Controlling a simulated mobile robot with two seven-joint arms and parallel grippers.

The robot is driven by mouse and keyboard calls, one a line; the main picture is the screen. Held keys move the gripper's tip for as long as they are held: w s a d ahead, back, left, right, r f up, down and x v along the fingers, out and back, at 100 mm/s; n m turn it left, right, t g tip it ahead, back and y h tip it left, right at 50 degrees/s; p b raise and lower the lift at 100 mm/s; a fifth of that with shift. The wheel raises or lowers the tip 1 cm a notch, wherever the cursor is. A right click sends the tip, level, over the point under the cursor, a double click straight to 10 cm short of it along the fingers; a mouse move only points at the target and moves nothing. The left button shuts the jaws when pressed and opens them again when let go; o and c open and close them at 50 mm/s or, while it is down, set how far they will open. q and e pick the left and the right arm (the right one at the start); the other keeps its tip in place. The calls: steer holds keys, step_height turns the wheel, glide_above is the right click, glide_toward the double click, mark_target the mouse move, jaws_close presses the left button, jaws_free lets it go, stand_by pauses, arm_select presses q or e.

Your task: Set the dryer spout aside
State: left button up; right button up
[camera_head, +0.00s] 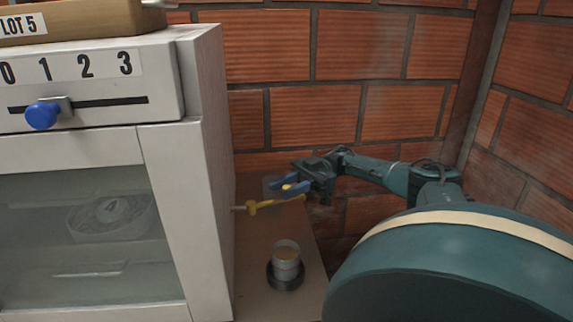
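A yellow fitting with a knob and a thin bar (265,204), which looks like the dryer spout, shows beside the right side of the white cabinet (213,170), above a narrow brown surface. My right gripper (284,187), with blue fingers, is just above and behind the yellow bar's right part. A small yellow patch shows between the fingers. I cannot tell whether they touch the spout or grip it. My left gripper is not in view.
A small metal cup with brown contents (286,262) stands in a dark ring on the brown surface (255,290). The cabinet has a blue slider knob (42,115) and a glass door. Brick walls close the back and right. A large teal rounded body (450,270) blocks the lower right.

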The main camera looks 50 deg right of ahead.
mark_target(287, 187)
steer(key=shift+o, duration=0.9)
